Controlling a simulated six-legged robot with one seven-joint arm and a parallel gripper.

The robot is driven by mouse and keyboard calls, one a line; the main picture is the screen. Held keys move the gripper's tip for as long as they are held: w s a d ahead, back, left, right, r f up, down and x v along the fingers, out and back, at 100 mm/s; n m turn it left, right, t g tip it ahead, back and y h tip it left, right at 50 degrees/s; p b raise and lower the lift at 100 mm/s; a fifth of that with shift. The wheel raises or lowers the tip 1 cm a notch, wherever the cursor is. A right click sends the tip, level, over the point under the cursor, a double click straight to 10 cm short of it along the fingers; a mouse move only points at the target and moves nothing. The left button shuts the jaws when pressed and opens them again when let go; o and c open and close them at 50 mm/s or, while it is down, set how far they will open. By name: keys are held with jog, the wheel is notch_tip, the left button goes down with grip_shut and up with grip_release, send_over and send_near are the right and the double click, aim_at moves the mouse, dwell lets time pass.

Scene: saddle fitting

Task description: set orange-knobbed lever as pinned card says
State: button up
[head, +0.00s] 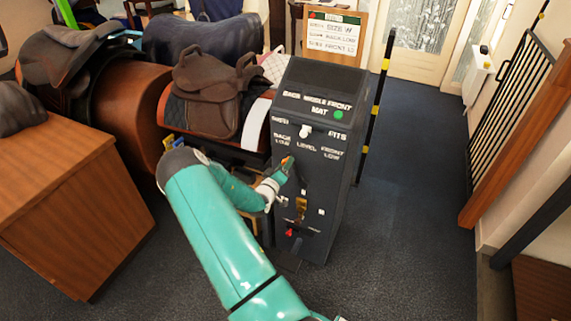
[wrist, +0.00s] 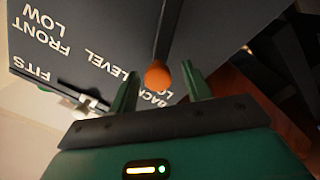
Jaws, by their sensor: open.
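The orange-knobbed lever (head: 287,162) is on the front of a black cabinet (head: 345,195), just below the white "BACK LOW" label at the left. "LEVEL" and "FRONT LOW" labels run to its right. In the wrist view the orange knob (wrist: 157,74) is between the two green fingers of my gripper (wrist: 160,82), with a gap visible on each side. My gripper (head: 280,177) is open at the knob in the head view. The pinned card (head: 333,36) is on a wooden board behind the cabinet; its small lines look like "SIZE W", "BACK LOW" and "FRONT LO".
The cabinet also carries a white knob (head: 305,131), a green dot (head: 338,114), a brass part (head: 301,207) and a red part (head: 290,233). A striped post (head: 377,105) stands right; floor beyond is clear.

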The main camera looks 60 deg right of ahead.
jog(key=s+a, duration=0.2)
jog(key=a, duration=1)
jog(key=shift+w+r, duration=0.1)
jog(key=shift+w, duration=0.1)
